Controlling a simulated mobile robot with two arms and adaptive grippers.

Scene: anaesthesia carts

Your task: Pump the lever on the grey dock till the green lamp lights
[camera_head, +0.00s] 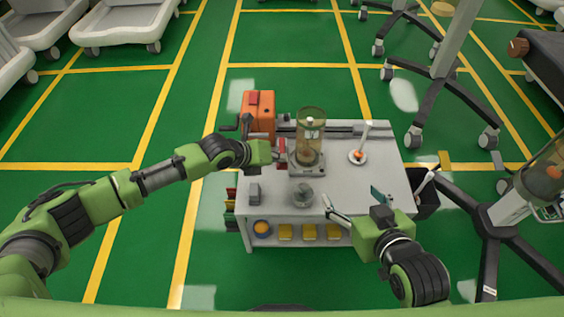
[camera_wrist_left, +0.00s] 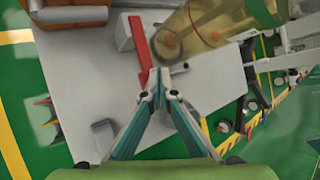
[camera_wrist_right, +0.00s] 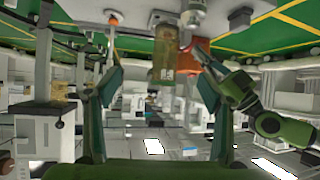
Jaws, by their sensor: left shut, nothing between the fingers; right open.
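The grey dock (camera_head: 306,173) sits on the white cart top, under a clear amber canister (camera_head: 309,135). A red lever (camera_wrist_left: 141,62) stands out at the dock's side; in the head view it is mostly hidden by my left gripper (camera_head: 279,154). In the left wrist view my left gripper (camera_wrist_left: 162,78) is shut and empty, its tips close beside the lever's near end. I cannot tell whether they touch. My right gripper (camera_head: 354,199) is open and empty over the cart's front right part. I see no lit green lamp.
An orange box (camera_head: 258,112) with a crank stands at the cart's back left. A white post with an orange ring (camera_head: 358,155) stands right of the dock. A dark bin (camera_head: 424,203) hangs at right.

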